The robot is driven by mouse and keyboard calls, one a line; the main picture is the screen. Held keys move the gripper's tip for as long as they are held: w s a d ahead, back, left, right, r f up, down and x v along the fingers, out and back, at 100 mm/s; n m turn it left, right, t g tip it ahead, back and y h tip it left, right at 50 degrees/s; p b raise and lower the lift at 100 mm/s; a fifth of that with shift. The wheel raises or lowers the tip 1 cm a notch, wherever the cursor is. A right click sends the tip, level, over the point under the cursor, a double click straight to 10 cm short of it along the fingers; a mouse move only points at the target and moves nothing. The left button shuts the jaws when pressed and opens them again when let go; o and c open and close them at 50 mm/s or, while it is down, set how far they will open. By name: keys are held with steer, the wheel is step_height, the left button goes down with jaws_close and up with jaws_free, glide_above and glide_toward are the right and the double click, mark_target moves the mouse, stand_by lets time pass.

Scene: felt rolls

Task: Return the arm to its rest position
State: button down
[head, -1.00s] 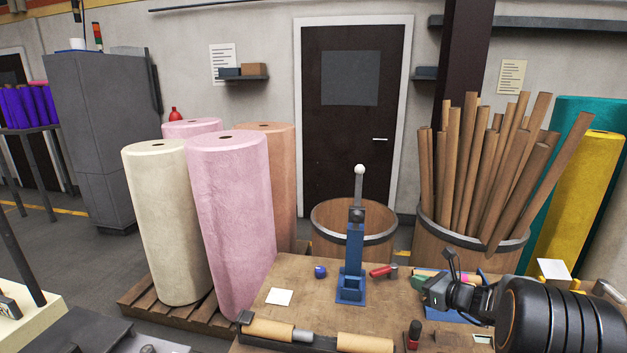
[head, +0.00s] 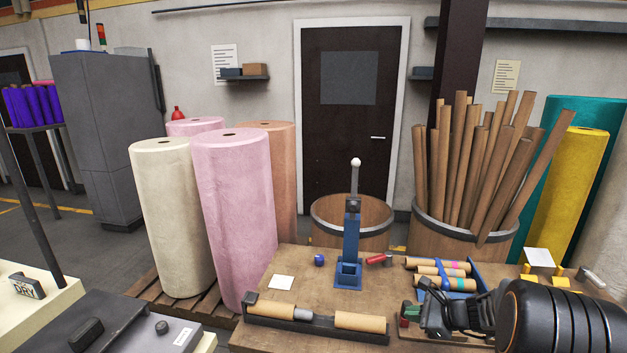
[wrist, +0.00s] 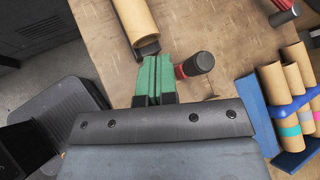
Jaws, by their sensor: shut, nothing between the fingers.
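My gripper (head: 406,314) is at the right front of the wooden workbench (head: 318,280) in the head view, its arm reaching in from the right. In the wrist view the green fingertips of my gripper (wrist: 153,78) are together, with nothing between them. They point towards a cardboard roll (wrist: 133,22) on a black holder. A dark-capped red item (wrist: 197,66) stands just right of the fingertips in that view. How far below the fingers it is, I cannot tell.
A blue tray (head: 478,270) of banded tubes lies behind my gripper. A long black holder (head: 312,325) with cardboard rolls lies along the front. Bare bench lies between them.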

steer(key=s+a+r+n+g+h, duration=0.1)
steer(key=s+a+r+n+h, duration=0.1)
steer(key=s+n, duration=0.5)
steer(key=s+a+r+n+g+h, duration=0.1)
steer(key=s+a+r+n+h, duration=0.2)
steer(key=s+n, duration=0.4)
steer(key=s+a+r+n+g+h, duration=0.1)
steer(key=s+a+r+n+h, duration=0.1)
steer(key=s+n, duration=0.5)
steer(key=shift+a+r+n+g+h+b, duration=0.15)
steer(key=shift+a+n+g+h+b, duration=0.2)
steer(key=shift+a+h, duration=0.7)
